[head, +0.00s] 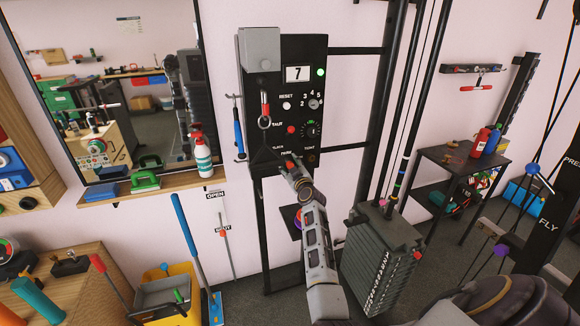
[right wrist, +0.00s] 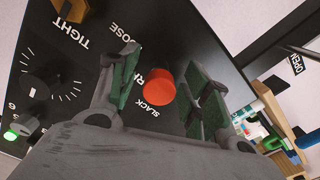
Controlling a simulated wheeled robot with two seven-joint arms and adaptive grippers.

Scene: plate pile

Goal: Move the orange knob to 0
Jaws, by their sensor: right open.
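A yellow-orange knob (right wrist: 66,10) shows partly at the top left of the right wrist view, near the printed words TIGHT and LOOSE; its pointer setting is cut off. I cannot make it out in the head view. My right gripper (head: 290,163) is at the lower part of the black control panel (head: 296,48). In the right wrist view its two fingers (right wrist: 158,92) are apart, facing the panel. A red-orange round knob or button (right wrist: 159,86) shows between them; I cannot tell whether they touch it. My left gripper is not in view.
A shelf (head: 150,187) is at left. A dark weight stack (head: 380,258) stands right of my arm.

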